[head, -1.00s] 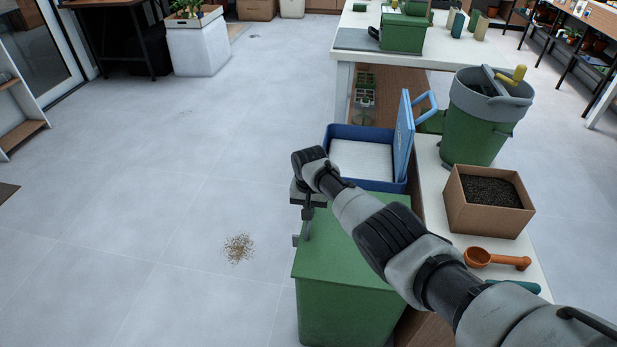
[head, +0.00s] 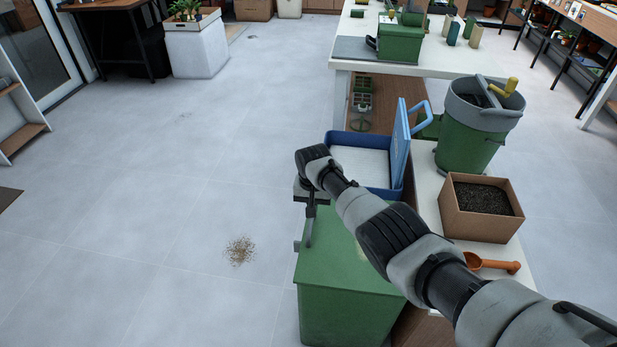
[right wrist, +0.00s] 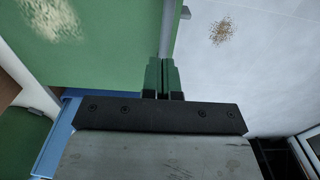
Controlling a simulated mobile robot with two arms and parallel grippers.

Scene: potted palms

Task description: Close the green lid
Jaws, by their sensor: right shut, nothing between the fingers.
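The green box stands at the lower middle of the head view, and its flat green lid (head: 335,268) lies across the top, looking level. I cannot tell if its edge is fully seated, as my right arm hides part of it. My right gripper (head: 309,238) points down at the lid's left edge, shut and empty. In the right wrist view the shut fingers (right wrist: 161,72) are over the edge of the green lid (right wrist: 110,45), which has a pale patch; contact is unclear. My left gripper is not in view.
A blue bin (head: 362,139) with its blue lid (head: 402,150) raised stands just behind the green box. On the white bench at right are a green bucket (head: 466,140), a soil carton (head: 468,222) and an orange scoop (head: 478,262). Open floor lies left, with spilled grains (head: 240,250).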

